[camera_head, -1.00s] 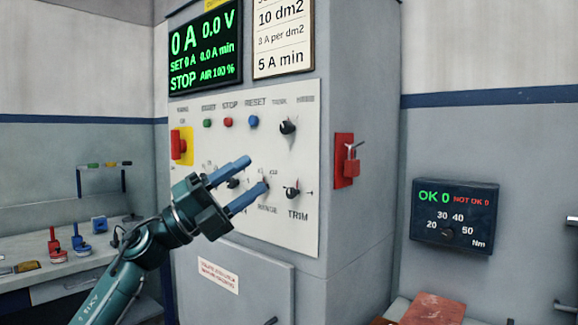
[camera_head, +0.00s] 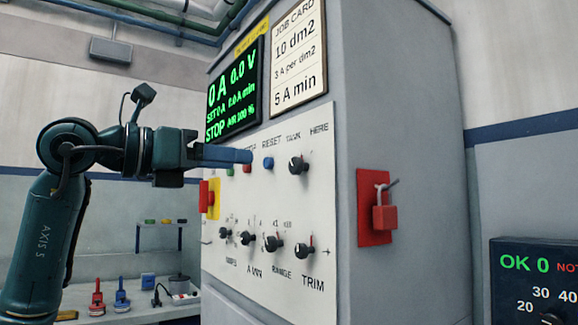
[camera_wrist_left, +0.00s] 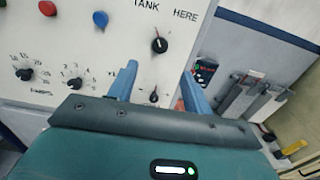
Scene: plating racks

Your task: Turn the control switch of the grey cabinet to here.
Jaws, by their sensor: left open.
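The grey cabinet (camera_head: 400,130) has a white panel (camera_head: 318,200) on its front. The control switch, a black knob (camera_head: 298,165), sits at the panel's upper right under the words TANK and HERE. It also shows in the left wrist view (camera_wrist_left: 159,45), with a light mark near its top; its exact setting is hard to tell. My left gripper (camera_head: 246,156) is open and empty, in front of the panel, left of the switch in the head view. In the left wrist view its two fingers (camera_wrist_left: 160,78) point toward the panel, with the switch beyond and between them, apart from it.
Several other black knobs (camera_head: 274,243) line the lower panel. A blue RESET button (camera_head: 268,163) is left of the switch. A red padlock (camera_head: 384,217) hangs on the cabinet's side. A display (camera_head: 235,90) and a job card (camera_head: 298,60) are above the panel.

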